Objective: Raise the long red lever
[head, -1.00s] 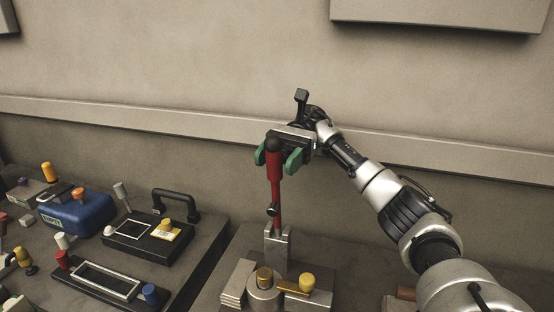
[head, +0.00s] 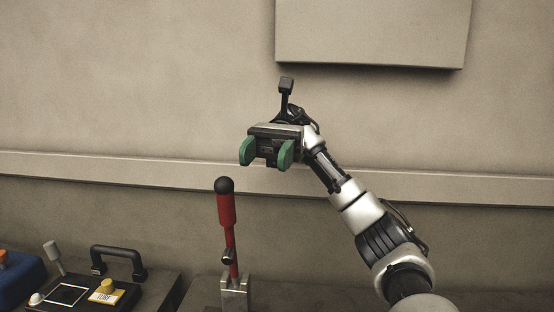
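The long red lever (head: 227,210) stands nearly upright in its grey metal bracket (head: 235,294), with a black ball knob on top. It leans slightly to the left. My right gripper (head: 266,153), with green fingers, is above and to the right of the knob, apart from it. Its fingers are spread with nothing between them. My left gripper does not show.
A black box with a yellow knob (head: 107,286) and a black handle (head: 119,257) sits at the lower left. A blue case (head: 20,280) is at the far left edge. A panel (head: 370,32) hangs on the wall above. The space around the lever is clear.

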